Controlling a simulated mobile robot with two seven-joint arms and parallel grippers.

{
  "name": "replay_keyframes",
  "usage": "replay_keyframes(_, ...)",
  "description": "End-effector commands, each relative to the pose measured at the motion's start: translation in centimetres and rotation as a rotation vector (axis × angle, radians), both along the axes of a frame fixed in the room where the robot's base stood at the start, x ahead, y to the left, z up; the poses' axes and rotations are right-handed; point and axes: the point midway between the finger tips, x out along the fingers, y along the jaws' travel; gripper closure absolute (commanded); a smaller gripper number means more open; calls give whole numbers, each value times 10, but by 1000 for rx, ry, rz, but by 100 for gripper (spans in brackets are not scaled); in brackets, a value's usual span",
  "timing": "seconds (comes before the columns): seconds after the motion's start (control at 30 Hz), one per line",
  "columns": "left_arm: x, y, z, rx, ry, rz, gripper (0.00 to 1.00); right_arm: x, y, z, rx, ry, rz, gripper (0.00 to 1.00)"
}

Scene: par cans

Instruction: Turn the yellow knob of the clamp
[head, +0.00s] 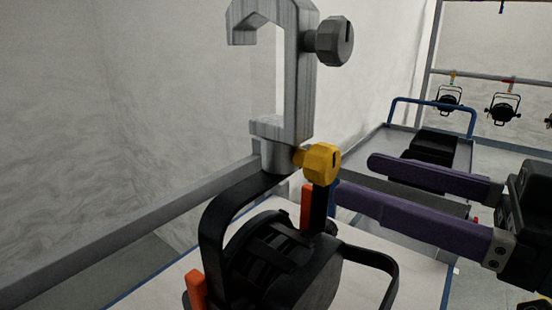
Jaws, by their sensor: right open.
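The grey hook clamp (297,100) stands upright at the top middle of the head view, on the black yoke of a par can (280,262). The yellow knob (322,163) sticks out to the right from the clamp's base. A dark grey knob (335,41) sits higher on the clamp. My right gripper (352,178) comes in from the right with two purple fingers. Its fingers are apart and empty, with the tips just right of the yellow knob. Whether the lower finger touches the yoke cannot be told. My left gripper is not in view.
A grey rail (130,231) runs from the lower left to behind the clamp. A cart with a blue handle (432,102) and black boxes stands at the back right. Several par cans (449,97) hang from a rack there. White walls (120,100) fill the left.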

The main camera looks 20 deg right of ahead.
Motion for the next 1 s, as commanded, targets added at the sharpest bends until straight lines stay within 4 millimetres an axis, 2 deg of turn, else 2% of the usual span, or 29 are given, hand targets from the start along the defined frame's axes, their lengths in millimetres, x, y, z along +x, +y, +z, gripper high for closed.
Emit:
replay_keyframes(0.1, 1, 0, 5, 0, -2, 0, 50, 13, 10, 3, 0, -5, 1, 24)
replay_keyframes(0.3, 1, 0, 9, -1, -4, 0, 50, 27, 21, 1, 1, -2, -1, 24)
replay_keyframes(0.7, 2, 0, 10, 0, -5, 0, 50, 32, 25, 0, 1, 1, -1, 24)
replay_keyframes(0.77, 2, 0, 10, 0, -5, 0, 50, 32, 25, 0, 1, 1, -1, 28)
replay_keyframes(1.0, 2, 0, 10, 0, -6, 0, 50, 32, 25, 0, 0, 0, -1, 55)
